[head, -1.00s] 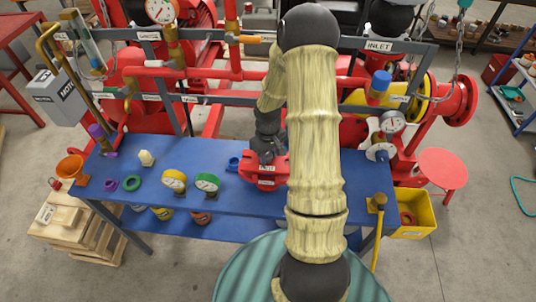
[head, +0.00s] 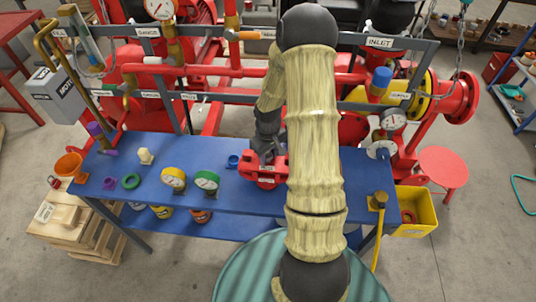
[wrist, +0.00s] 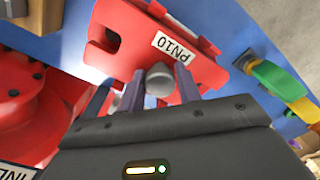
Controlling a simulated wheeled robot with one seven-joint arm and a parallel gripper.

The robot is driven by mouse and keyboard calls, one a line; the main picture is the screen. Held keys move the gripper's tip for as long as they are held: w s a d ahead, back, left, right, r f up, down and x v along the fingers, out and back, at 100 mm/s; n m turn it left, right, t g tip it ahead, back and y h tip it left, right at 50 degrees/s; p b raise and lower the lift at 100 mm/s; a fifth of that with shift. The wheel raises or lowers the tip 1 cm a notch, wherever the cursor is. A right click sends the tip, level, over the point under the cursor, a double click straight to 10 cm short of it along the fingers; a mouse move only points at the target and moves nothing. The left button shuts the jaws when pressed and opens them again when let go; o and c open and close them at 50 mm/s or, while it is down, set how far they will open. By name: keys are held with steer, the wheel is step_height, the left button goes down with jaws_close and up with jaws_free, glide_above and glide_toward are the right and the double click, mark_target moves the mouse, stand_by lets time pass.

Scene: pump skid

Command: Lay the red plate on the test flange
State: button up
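The red plate (wrist: 135,50), with a white PN10 label and a grey knob (wrist: 160,79), lies close ahead of my gripper in the wrist view. My gripper (wrist: 158,85) has its dark fingers on either side of the knob and looks shut on it. In the head view the red plate (head: 262,170) shows over the middle of the blue bench, partly hidden by my arm. I cannot tell for sure which thing is the test flange; a pale round disc (head: 381,150) sits at the bench's right end.
Red pipes and a grey frame rise behind.

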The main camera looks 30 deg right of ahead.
steer(key=o, duration=0.4)
steer(key=shift+c, duration=0.2)
step_height(320, 180, up, 18)
steer(key=b, duration=0.2)
steer(key=shift+f, duration=0.25)
steer(key=s+a+m+t, duration=0.2)
steer(key=s+a, duration=1)
steer(key=a, duration=0.1)
steer(key=shift+s+a+f+t, duration=0.2)
steer(key=shift+a+f+t, duration=0.1)
steer(key=shift+f, duration=0.15)
